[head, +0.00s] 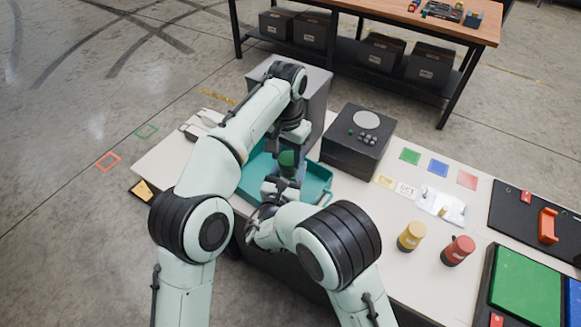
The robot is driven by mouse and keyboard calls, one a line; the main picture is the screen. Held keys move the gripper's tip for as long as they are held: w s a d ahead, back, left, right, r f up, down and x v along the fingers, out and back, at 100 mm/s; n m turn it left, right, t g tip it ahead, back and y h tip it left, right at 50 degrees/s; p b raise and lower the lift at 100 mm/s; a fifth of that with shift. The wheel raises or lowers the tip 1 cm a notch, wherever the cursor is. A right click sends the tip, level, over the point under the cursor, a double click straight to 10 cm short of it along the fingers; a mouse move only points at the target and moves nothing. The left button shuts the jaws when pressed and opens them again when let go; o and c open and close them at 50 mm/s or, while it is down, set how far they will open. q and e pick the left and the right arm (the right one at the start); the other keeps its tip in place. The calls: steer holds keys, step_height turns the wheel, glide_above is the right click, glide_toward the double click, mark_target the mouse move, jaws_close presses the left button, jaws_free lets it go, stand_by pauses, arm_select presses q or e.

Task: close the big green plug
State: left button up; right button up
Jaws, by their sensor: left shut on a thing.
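The big green plug (287,161) is over the teal tray (317,178) on the table. My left gripper (289,150) points down from above and is shut on the green plug. Something bluish shows just below the plug, partly hidden, and I cannot tell its shape or whether the plug sits fully in it. My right gripper (277,190) is low at the front edge of the tray, close to the bluish thing. Its fingers are mostly hidden by its own wrist, so I cannot tell whether it is open or shut.
A dark box with a round top plate (358,140) stands right of the tray, and a grey box (317,88) stands behind it. A yellow bottle (411,237) and a red bottle (458,250) stand at the right. A green panel (525,288) lies at far right.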

arm_select(q)
steer(key=shift+f, duration=0.1)
stand_by(0.4)
steer(key=shift+f, duration=0.8)
steer(key=shift+f, duration=0.55)
steer(key=m, duration=0.3)
stand_by(0.4)
steer(key=o, duration=1)
steer(key=shift+r, duration=2.25)
